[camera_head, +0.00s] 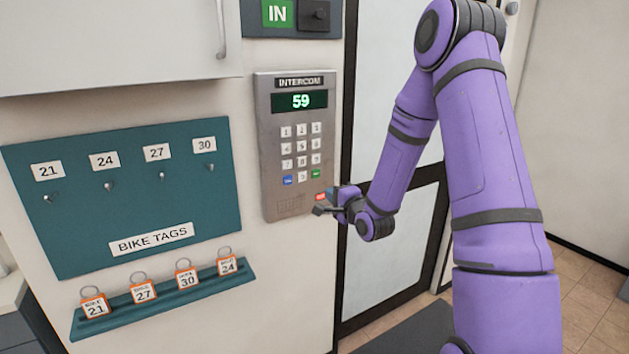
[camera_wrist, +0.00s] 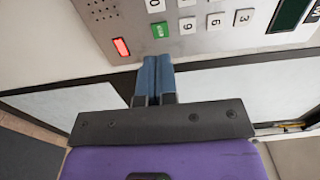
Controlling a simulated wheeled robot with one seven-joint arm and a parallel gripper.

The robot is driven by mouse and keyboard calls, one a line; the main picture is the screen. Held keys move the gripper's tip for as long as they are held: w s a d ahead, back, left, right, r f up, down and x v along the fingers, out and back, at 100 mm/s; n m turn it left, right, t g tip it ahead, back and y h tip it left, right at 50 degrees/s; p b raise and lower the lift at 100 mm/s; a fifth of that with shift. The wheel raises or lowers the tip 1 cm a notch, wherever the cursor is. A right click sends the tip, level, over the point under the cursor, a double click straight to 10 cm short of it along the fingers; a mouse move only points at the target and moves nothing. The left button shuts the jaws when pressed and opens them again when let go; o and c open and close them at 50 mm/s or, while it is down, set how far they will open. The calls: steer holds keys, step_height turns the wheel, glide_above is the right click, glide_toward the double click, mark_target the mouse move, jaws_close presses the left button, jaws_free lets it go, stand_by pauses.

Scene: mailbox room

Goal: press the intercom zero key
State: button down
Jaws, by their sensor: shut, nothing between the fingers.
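The intercom (camera_head: 267,163) is a grey metal panel on the wall, with a green display (camera_head: 300,101) reading 59. Its zero key (camera_head: 302,177) is white, in the bottom row between a blue key (camera_head: 288,180) and a green key (camera_head: 315,174). In the wrist view the panel appears turned; the zero key (camera_wrist: 155,5) is at the top edge, partly cut off, beside the green key (camera_wrist: 160,30). My gripper (camera_head: 323,208) is shut and empty, near the panel's lower right corner. Its blue fingers (camera_wrist: 155,62) are below the green key in the wrist view. I cannot tell whether they touch the panel.
A lit red rectangle (camera_wrist: 121,47) is on the panel near the fingers. A teal bike-tag board (camera_head: 120,205) with hooks and a ledge (camera_head: 160,305) holding several orange tags are left of the intercom. A dark-framed glass door (camera_head: 390,240) is to the right.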

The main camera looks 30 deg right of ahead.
mark_target(303, 177)
steer(key=shift+s+a+f, duration=0.15)
steer(key=shift+a+f, duration=0.25)
steer(key=shift+f, duration=0.05)
steer(key=w, duration=1.3)
steer(key=shift+w+a, duration=0.3)
steer(key=shift+w, duration=0.2)
